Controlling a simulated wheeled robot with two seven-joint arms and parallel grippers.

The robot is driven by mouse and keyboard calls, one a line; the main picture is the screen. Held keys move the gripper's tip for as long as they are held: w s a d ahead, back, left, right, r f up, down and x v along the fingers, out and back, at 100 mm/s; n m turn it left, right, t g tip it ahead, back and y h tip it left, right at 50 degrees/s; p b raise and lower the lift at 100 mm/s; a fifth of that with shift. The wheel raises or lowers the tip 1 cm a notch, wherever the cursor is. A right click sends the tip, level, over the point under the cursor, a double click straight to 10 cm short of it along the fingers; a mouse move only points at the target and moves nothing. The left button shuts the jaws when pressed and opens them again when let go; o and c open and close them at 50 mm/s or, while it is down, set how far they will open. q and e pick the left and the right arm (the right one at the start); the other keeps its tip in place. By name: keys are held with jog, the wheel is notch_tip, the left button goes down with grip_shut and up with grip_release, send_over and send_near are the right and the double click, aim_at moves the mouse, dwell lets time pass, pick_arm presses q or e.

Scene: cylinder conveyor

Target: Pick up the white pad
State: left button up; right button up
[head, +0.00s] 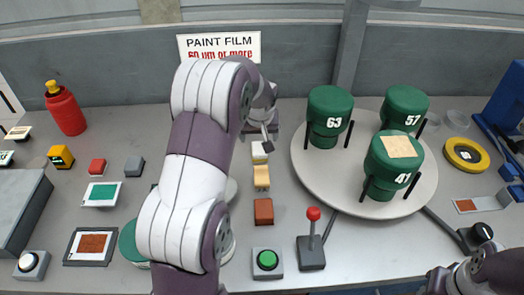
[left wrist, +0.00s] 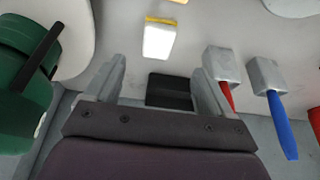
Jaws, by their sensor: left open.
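The white pad (head: 259,147) is a small pale block with a yellow part, on the grey table just below my left gripper (head: 264,122) in the head view. In the left wrist view the white pad (left wrist: 158,40) lies beyond the fingertips, with its yellow edge at the top. My left gripper (left wrist: 160,78) is open and empty, its two grey fingers apart. A black block (left wrist: 168,91) shows between the fingers. In the head view my left arm hides part of the table and most of the gripper. My right gripper does not show.
A tan block (head: 262,178) and a red-brown block (head: 263,212) stand in line in front of the pad. A round white turntable (head: 330,172) with green cylinders is to the right. Red-handled (left wrist: 222,65) and blue-handled (left wrist: 266,76) tools show in the left wrist view.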

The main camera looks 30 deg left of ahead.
aim_at(259, 148)
pick_arm(q)
jog(key=p+x, duration=0.1)
jog(key=x, duration=0.8)
jog(key=shift+w+f, duration=0.25)
jog(key=shift+f, duration=0.05)
jog(key=c, duration=1.1)
